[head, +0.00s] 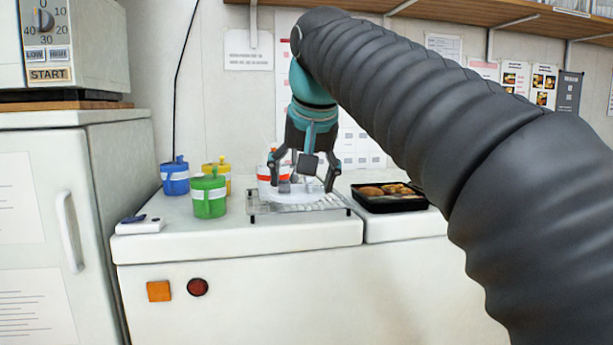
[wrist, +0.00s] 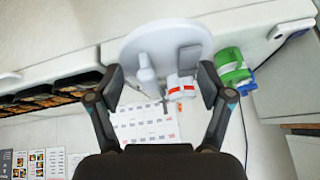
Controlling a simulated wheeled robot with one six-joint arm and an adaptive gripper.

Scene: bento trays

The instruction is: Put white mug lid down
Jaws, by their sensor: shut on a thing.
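My gripper (head: 305,180) points down over a wire rack (head: 265,208) on the white counter. It is shut on the white mug lid (head: 300,190), a pale round disc. In the wrist view the lid (wrist: 168,40) spans the space between and beyond the two fingertips of my gripper (wrist: 162,82). In the head view the lid is just over the rack; whether it touches the rack cannot be told. The fingers partly cover it.
A red-and-white mug (head: 264,180) stands behind the rack, close to my gripper. Green (head: 209,203), blue (head: 174,180) and yellow (head: 222,166) mugs stand to the left. A black food tray (head: 390,207) lies right of the rack. A small white device (head: 140,226) sits at the left counter edge.

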